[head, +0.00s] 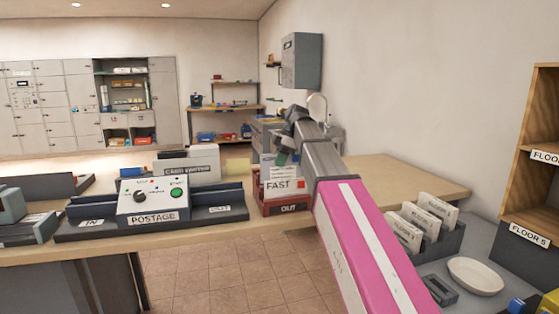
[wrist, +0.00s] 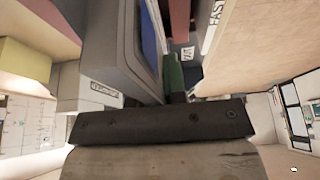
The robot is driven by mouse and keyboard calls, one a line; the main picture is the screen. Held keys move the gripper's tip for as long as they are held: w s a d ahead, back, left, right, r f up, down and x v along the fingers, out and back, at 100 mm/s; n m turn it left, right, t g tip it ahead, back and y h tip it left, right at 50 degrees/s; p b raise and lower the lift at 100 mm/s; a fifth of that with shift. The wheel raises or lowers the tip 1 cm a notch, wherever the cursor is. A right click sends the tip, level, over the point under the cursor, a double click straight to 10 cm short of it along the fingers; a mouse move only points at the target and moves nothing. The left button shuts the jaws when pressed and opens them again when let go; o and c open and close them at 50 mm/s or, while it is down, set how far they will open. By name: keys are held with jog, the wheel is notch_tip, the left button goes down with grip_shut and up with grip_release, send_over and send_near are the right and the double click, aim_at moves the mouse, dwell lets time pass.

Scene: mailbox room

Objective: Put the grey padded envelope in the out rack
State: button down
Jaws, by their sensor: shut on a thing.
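The grey padded envelope (head: 272,190) bears a white FAST label with a red mark. In the head view it stands roughly upright at the red out rack (head: 290,209), behind the rack's OUT label. My gripper (head: 282,158) is above it, pointing down, and is shut on the envelope's upper part; my forearm hides some of its right side. In the wrist view the FAST face (wrist: 213,22) shows edge-on beside the red rack wall (wrist: 180,22), with a green finger (wrist: 172,74) close by. I cannot tell whether the envelope touches the rack floor.
The postage machine (head: 153,203) stands left of the rack on the wooden counter. A grey box (head: 190,163) is behind it. To the right are a letter holder (head: 430,225), a white dish (head: 475,276) and wooden floor shelves (head: 530,195).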

aim_at(279, 172)
jog(key=shift+f, duration=1.35)
jog(key=shift+s+d+f, duration=0.1)
jog(key=shift+s+f, duration=0.05)
jog(key=shift+f, duration=0.35)
jog(key=shift+s+d+f, duration=0.1)
jog(key=shift+s+f, duration=0.05)
jog(key=shift+f, duration=0.35)
jog(key=shift+w+a+f, duration=0.15)
jog(key=shift+w+f, duration=0.05)
jog(key=shift+f, duration=0.05)
jog(key=shift+r, duration=0.1)
jog(key=c, duration=1.1)
grip_release()
jog(key=shift+r, duration=0.1)
jog(key=shift+w+a+r, duration=0.15)
jog(key=shift+w, duration=0.15)
jog(key=shift+c, duration=0.5)
